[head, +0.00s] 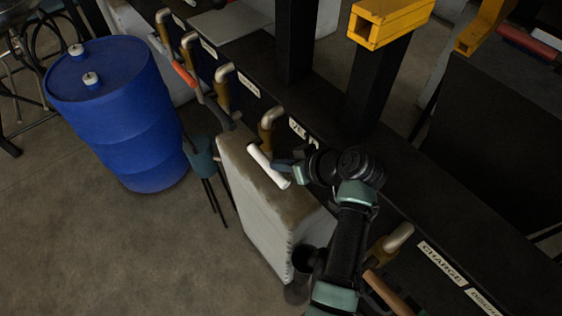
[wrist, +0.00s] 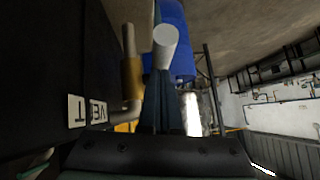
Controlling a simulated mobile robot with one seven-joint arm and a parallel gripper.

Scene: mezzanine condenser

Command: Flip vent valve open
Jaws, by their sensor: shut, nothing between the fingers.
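The vent valve has a white, rod-like handle (head: 268,166), lying slanted in the head view just left of my gripper. A curved brass-and-grey pipe (head: 270,122) rises beside it, near the VENT label (head: 303,133), which my arm partly covers. My gripper (head: 281,165) is shut and empty, its tips close beside the handle. In the wrist view, the handle's round end (wrist: 165,38) shows just past the shut fingers (wrist: 163,75), with the brass pipe (wrist: 131,75) to the left. I cannot tell whether the fingers touch the handle.
A pale, box-like block (head: 265,200) stands below the handle. A red-handled valve (head: 185,75) and a blue drum (head: 120,110) are to the left. A wooden-coloured handle (head: 382,293) lies near the CHARGE label (head: 441,262). Dark posts with yellow brackets (head: 388,22) stand behind.

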